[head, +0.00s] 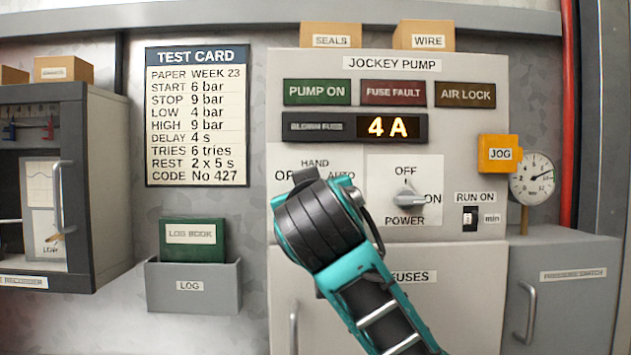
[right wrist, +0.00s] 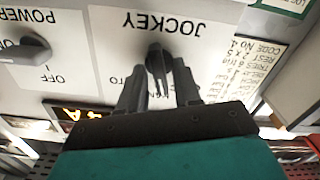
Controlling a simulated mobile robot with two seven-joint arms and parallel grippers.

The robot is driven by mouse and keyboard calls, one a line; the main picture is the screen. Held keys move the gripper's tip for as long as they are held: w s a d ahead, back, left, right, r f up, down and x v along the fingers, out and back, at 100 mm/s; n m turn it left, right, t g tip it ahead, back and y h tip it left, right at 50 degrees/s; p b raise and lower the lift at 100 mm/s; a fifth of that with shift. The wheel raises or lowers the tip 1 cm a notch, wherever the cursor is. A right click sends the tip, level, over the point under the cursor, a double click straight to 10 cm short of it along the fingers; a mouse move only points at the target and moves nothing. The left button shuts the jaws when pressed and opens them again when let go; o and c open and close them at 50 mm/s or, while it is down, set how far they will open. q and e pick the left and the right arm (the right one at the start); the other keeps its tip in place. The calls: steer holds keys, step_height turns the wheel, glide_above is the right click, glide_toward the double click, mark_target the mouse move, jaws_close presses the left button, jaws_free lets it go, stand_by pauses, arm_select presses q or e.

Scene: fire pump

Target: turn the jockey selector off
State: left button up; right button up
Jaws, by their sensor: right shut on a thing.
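The jockey selector (right wrist: 157,54) is a dark knob on a white plate marked JOCKEY, upside down in the right wrist view. My right gripper (right wrist: 159,76) has one finger on each side of the knob and is shut on it. In the head view my right arm covers the knob; the words HAND and AUTO and part of OFF show above it on the selector plate (head: 318,161). Which mark the knob points to cannot be told. My left gripper is not in view.
The power switch (head: 408,199) sits close to the right, its pointer toward ON. The lit display (head: 391,127) reads 4 A. A yellow JOG box (head: 497,154), a gauge (head: 533,178) and a log holder (head: 194,286) stand out around the panel.

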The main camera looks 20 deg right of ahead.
arm_select(q)
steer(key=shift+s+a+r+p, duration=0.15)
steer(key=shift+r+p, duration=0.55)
steer(key=shift+p, duration=0.2)
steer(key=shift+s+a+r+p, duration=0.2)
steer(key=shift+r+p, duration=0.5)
steer(key=shift+p, duration=0.2)
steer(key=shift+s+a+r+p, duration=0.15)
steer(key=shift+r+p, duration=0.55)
steer(key=shift+p, duration=0.2)
arm_select(e)
steer(key=shift+a+r+n, duration=0.1)
steer(key=shift+n, duration=3.1)
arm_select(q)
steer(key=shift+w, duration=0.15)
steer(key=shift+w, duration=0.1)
arm_select(e)
steer(key=o, duration=0.7)
steer(key=shift+w, duration=0.1)
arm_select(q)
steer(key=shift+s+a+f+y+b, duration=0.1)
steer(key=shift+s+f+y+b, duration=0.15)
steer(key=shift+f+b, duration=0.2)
arm_select(e)
steer(key=v, duration=1.3)
